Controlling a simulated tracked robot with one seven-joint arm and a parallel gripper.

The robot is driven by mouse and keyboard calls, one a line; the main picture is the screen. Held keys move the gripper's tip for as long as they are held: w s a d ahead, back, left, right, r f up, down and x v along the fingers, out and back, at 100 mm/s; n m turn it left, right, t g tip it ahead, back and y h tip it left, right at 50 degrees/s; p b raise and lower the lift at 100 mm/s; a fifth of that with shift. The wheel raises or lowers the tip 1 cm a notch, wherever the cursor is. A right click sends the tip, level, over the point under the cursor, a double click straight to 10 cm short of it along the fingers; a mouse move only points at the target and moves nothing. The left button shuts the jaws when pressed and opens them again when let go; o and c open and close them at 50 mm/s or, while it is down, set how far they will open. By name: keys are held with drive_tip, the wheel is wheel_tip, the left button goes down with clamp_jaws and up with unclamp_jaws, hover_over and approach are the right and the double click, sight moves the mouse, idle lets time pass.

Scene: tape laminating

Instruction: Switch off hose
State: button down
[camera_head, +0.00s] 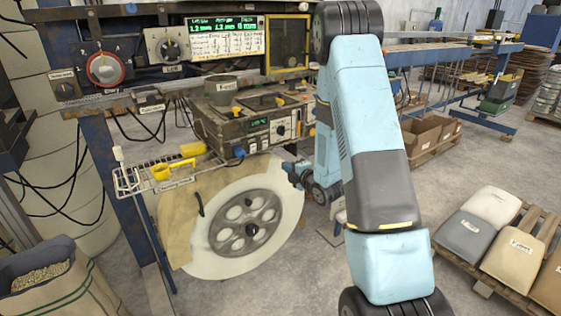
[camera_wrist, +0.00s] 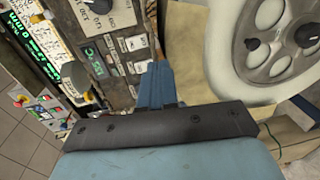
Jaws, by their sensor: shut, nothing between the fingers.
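My gripper (camera_wrist: 157,68) is shut and empty in the wrist view, its blue fingers together in front of the control box. In the head view, my gripper (camera_head: 291,171) is right of the large reel and below the control box, partly hidden by my arm. The control box (camera_head: 225,130) has a small green display, knobs and yellow-marked switches; it also shows in the wrist view (camera_wrist: 117,45). A red rotary knob (camera_head: 104,68) and a black knob on a grey plate (camera_head: 170,48) are on the upper panel. I cannot tell which control belongs to a hose.
A large pale reel (camera_head: 242,228) with a grey hub stands below the box. A wire shelf (camera_head: 150,180) with yellow items juts out at left. Black cables hang beside the frame. A sack of pellets (camera_head: 60,285) stands at lower left, a pallet of bags (camera_head: 500,235) at right.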

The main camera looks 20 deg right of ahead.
drive_tip(key=shift+s+d+f, duration=0.1)
drive_tip(key=shift+s+d, duration=0.1)
drive_tip(key=shift+s, duration=0.3)
drive_tip(key=shift+s+d+f, duration=0.1)
drive_tip(key=shift+s+d, duration=0.05)
drive_tip(key=shift+s, duration=0.35)
drive_tip(key=shift+r, duration=0.1)
drive_tip(key=s+d+r+m+g+h, duration=0.1)
drive_tip(key=s+r+m+g+h, duration=0.2)
drive_tip(key=r, duration=0.4)
drive_tip(key=s+r+m+h, duration=0.1)
drive_tip(key=s+r+m, duration=0.2)
drive_tip(key=r+m, duration=0.25)
drive_tip(key=s+d+r+m+g+h, duration=0.1)
drive_tip(key=s+r+m+g+h, duration=0.1)
drive_tip(key=s+r+m, duration=0.35)
drive_tip(key=s+a+r+m+g, duration=0.2)
drive_tip(key=s+r+m, duration=0.2)
drive_tip(key=s, duration=0.8)
drive_tip(key=s+a+r+m+g, duration=0.3)
drive_tip(key=s+r, duration=0.2)
drive_tip(key=s, duration=0.8)
drive_tip(key=shift+a+m+y, duration=0.15)
drive_tip(key=shift+m+y, duration=0.15)
drive_tip(key=shift+m, duration=0.1)
